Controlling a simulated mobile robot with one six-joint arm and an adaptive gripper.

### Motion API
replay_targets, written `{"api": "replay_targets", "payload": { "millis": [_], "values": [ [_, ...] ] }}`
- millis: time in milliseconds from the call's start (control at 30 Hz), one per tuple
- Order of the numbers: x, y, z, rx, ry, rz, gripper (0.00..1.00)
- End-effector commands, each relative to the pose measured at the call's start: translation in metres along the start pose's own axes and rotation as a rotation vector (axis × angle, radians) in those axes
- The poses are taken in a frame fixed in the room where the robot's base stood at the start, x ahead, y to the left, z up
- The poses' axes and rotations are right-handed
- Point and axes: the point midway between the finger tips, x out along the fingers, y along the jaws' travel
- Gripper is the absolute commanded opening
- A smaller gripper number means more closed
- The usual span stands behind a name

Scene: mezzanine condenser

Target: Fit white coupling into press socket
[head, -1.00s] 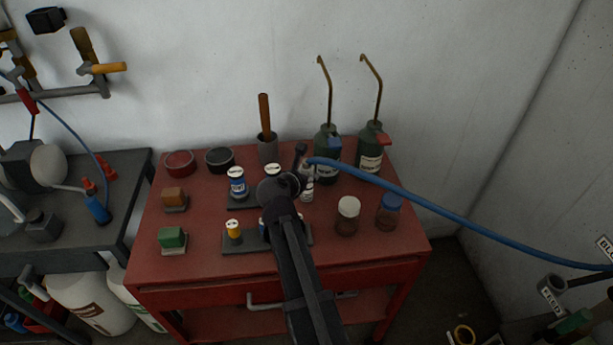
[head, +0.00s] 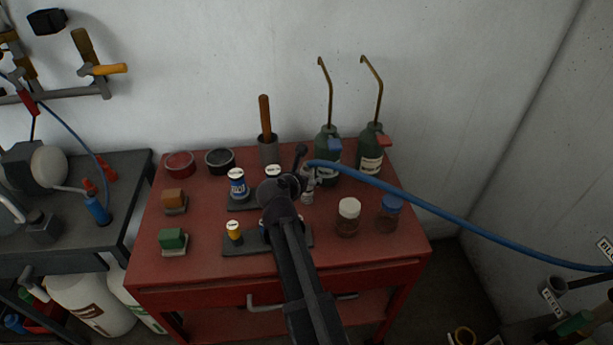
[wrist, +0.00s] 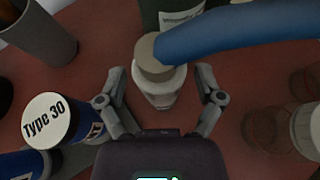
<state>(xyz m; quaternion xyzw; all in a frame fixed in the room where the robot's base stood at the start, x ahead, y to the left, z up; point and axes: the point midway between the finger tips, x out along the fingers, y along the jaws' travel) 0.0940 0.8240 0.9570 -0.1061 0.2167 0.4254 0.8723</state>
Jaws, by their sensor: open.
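A pale, round coupling-like end (wrist: 153,58) is joined to or touching the blue hose (wrist: 235,35) in the wrist view; I cannot tell which. My gripper (wrist: 161,80) is open, with one finger on each side of the white bottle and no clear contact. In the head view my gripper (head: 288,185) hangs over the red table near the hose end, and my arm hides part of the table. I cannot make out a press socket with certainty.
The red table (head: 215,268) is crowded. Two green spouted cans (head: 371,160) stand behind the hose. A Type 30 bottle (wrist: 58,118) is close left of my gripper. Two brown jars (head: 347,222) are at right. The hose (head: 450,215) crosses to the right.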

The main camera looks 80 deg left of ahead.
Motion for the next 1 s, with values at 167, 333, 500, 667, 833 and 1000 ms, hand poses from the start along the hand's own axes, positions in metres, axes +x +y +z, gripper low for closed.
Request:
{"api": "replay_targets", "payload": {
  "millis": [167, 333, 500, 667, 833, 1000],
  "values": [
    [-0.021, -0.001, 0.002, -0.001, 0.0, 0.001, 0.86],
    [-0.047, -0.001, 0.003, -0.001, 0.001, 0.001, 0.86],
    [-0.076, -0.002, 0.003, -0.002, 0.0, 0.001, 0.86],
    [-0.1, -0.001, 0.002, -0.001, 0.0, 0.002, 0.86],
    [-0.115, -0.001, 0.001, -0.001, 0.0, 0.0, 0.86],
    [-0.12, 0.0, 0.0, 0.0, 0.0, 0.0, 0.86]
  ]
}}
